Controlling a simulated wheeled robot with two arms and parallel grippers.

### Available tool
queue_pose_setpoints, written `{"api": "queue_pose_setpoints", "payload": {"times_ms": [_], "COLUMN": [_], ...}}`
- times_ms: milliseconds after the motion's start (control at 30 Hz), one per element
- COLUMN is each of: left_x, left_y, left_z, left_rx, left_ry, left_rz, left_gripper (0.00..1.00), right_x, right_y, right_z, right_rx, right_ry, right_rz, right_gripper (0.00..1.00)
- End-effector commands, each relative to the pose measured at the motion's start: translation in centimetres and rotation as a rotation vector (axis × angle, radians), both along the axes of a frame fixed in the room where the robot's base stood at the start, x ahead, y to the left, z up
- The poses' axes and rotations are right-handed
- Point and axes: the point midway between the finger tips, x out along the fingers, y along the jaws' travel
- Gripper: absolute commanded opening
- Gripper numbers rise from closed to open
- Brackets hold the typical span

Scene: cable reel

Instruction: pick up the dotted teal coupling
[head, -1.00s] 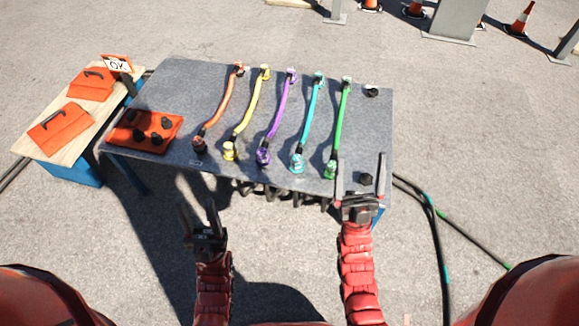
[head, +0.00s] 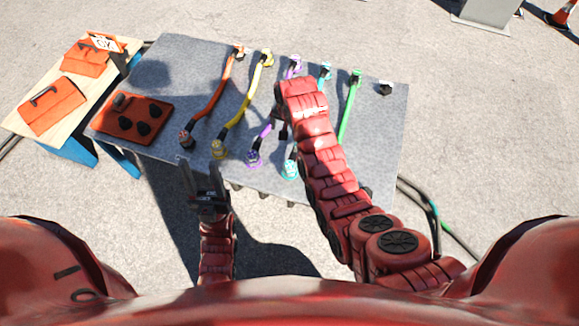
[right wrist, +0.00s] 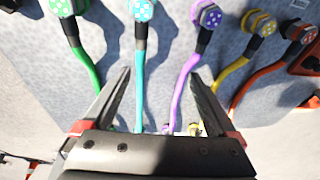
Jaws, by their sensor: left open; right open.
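The dotted teal coupling (head: 290,169) is at the front end of the teal cable, near the table's front edge. In the right wrist view it shows at the top (right wrist: 143,10), cut by the frame edge, with white dots. My right gripper (right wrist: 160,75) is open and empty, its fingers spread either side of parts of the teal cable (right wrist: 139,75) and purple cable (right wrist: 180,85). The coupling lies beyond its fingertips. My left gripper (head: 199,170) is open and empty by the front edge.
Dotted purple (head: 253,157), yellow (head: 218,148) and orange (head: 187,137) couplings lie to the left on the grey table (head: 385,140). The dotted green coupling (right wrist: 67,7) is beside teal. An orange tray (head: 105,128) holds dark parts.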

Motion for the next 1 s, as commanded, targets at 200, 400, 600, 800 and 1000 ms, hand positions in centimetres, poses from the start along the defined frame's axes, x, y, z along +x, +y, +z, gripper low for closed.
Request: {"api": "queue_pose_setpoints", "payload": {"times_ms": [200, 400, 600, 800, 1000], "left_x": [0.0, 0.0, 0.0, 0.0, 0.0], "left_y": [0.0, 0.0, 0.0, 0.0, 0.0], "left_z": [-0.4, -3.6, -3.9, -3.7, -3.7], "left_rx": [0.0, 0.0, 0.0, 0.0, 0.0], "left_ry": [0.0, 0.0, -0.001, 0.0, 0.0], "left_rz": [0.0, 0.0, 0.0, 0.0, 0.0], "left_gripper": [0.5, 0.5, 0.5, 0.5, 0.5], "right_x": [-3.8, -4.4, -4.5, -4.4, -4.3], "right_y": [0.1, 0.0, -0.1, 0.0, -0.1], "right_z": [1.2, -2.0, -5.9, -9.4, -10.7], "right_rx": [-0.057, -0.065, -0.066, -0.065, -0.063], "right_ry": [0.191, 0.215, 0.218, 0.214, 0.211], "right_rz": [-0.017, -0.019, -0.019, -0.018, -0.019], "right_gripper": [0.93, 0.93, 0.93, 0.93, 0.93]}}
